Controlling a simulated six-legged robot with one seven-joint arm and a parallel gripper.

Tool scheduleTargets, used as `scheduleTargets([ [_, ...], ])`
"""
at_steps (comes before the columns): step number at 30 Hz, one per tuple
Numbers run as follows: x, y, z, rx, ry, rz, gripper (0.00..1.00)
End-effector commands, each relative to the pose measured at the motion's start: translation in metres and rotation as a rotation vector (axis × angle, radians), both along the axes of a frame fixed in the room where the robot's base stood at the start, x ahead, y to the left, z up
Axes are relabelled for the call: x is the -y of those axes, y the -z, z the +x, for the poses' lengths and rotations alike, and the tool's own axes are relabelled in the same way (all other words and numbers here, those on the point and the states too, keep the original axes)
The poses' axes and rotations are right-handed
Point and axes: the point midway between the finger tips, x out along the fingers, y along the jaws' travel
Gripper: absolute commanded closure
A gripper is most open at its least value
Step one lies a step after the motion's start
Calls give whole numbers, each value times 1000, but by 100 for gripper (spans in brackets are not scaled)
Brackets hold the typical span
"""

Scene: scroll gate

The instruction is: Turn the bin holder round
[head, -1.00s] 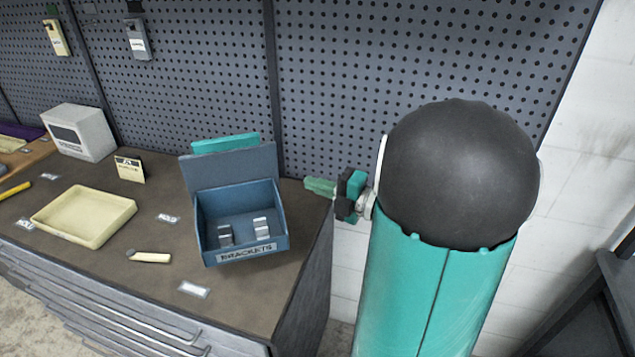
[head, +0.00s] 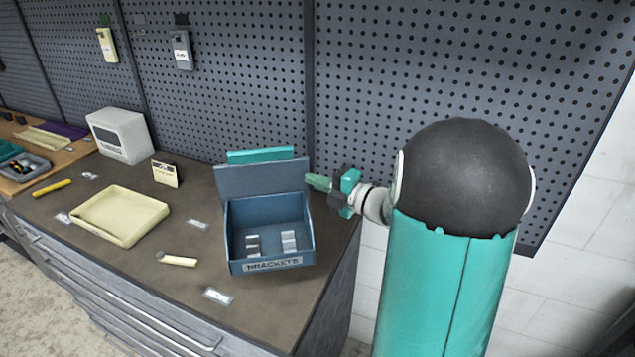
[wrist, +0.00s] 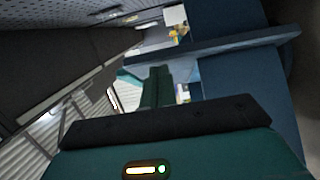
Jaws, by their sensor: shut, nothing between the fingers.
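The bin holder is a blue open box (head: 250,210) with a "BRACKETS" label on its front and a raised back panel. It stands near the right end of the workbench and holds several small metal brackets (head: 288,242). My gripper (head: 308,180) is shut and empty at the right rear of the box, close to the right edge of its back panel. I cannot tell whether it touches. In the wrist view my green fingers (wrist: 157,85) lie together, with the blue holder's panels (wrist: 235,40) close by on the right.
A cream tray (head: 120,235), a small cream-handled tool (head: 178,260) and label cards lie left of the holder. A teal piece (head: 260,154) stands behind its back panel. A pegboard (head: 230,80) rises behind the bench. A grey box (head: 120,135) stands at the back left.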

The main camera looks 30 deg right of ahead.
Motion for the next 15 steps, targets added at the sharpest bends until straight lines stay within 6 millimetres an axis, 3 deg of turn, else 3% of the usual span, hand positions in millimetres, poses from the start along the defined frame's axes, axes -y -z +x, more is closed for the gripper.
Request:
scheduleTargets([
  [15, 7, 0, 8, 0, -77, 0, 100],
])
